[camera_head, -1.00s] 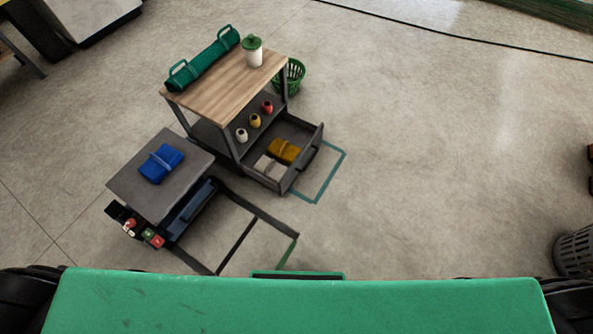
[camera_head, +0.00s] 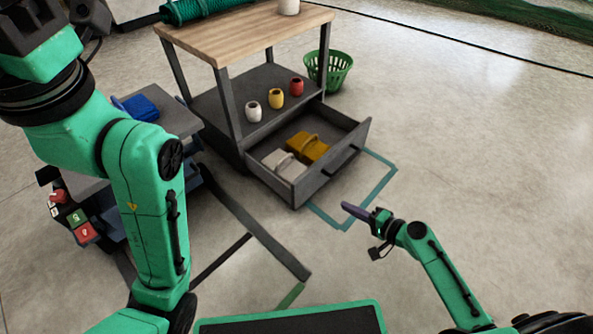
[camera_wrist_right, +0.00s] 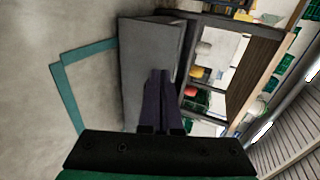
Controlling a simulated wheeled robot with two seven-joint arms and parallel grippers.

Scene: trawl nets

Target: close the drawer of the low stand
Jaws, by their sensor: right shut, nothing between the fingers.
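The wooden-topped stand (camera_head: 245,35) has its bottom drawer (camera_head: 335,165) pulled out toward the lower right. The drawer holds a yellow-brown packet (camera_head: 308,147) and a pale packet (camera_head: 284,166). My right gripper (camera_head: 347,208) is shut and empty, in front of the drawer's front panel and apart from it in the head view. In the right wrist view the shut fingers (camera_wrist_right: 160,82) overlap the grey drawer front (camera_wrist_right: 138,60); I cannot tell whether they touch it. My left arm crosses the left side of the head view, but its gripper is not visible.
A lower grey stand (camera_head: 170,108) with a blue cloth (camera_head: 140,107) is partly hidden by my left arm. Small jars (camera_head: 276,98) stand on the shelf. A green basket (camera_head: 330,68) is behind. The floor on the right is clear.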

